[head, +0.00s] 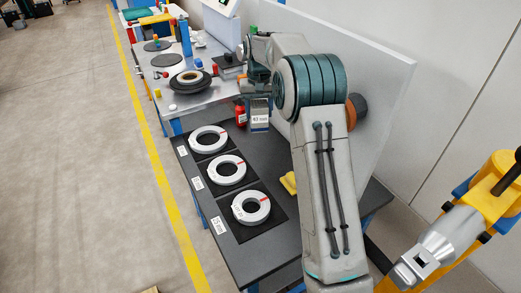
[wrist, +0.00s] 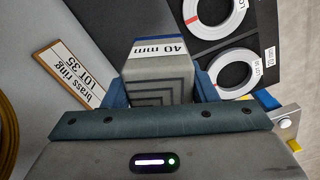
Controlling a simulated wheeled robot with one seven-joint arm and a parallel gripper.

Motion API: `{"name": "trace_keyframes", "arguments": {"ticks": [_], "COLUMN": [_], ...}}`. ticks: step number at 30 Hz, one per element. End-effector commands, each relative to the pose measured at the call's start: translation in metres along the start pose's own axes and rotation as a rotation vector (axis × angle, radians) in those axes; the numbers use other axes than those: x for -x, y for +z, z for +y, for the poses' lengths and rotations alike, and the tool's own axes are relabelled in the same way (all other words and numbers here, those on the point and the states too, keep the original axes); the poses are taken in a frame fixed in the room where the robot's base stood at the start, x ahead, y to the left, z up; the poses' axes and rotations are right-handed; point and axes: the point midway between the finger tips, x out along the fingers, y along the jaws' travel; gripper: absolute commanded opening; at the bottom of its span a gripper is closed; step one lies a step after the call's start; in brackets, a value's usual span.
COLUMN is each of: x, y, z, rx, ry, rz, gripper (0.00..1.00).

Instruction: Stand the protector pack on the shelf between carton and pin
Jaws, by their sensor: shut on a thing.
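The protector pack (wrist: 160,75) is a grey box with a white "40 mm" label. It fills the space between the two blue-grey fingers of my gripper (wrist: 163,88), which is shut on it in the wrist view. In the head view the pack (head: 259,115) is upright above the back edge of the dark table, below my gripper (head: 258,88). I cannot tell whether its bottom touches anything. The shelf, carton and pin cannot be made out for sure in either view.
Three pale rings with red marks (head: 228,170) lie on black mats on the dark table (head: 235,245). A red bottle (head: 240,116) stands left of the pack. A yellow piece (head: 289,183) lies near my arm. A "brass ring LOT 35" card (wrist: 75,90) is left of the pack.

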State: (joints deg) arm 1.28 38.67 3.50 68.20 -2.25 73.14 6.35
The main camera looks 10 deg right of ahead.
Motion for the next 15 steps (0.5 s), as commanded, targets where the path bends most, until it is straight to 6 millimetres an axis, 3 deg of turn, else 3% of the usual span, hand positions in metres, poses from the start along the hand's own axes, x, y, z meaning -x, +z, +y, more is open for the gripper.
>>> {"name": "trace_keyframes", "arguments": {"ticks": [3,9,15], "x": [-0.035,-0.086,-0.117], "y": [0.001,0.001,0.000], "z": [0.002,0.003,0.003], "rx": [-0.002,-0.004,-0.005], "ry": [0.000,0.000,0.001], "rz": [-0.005,-0.004,0.000], "gripper": [0.24,0.24,0.24]}}
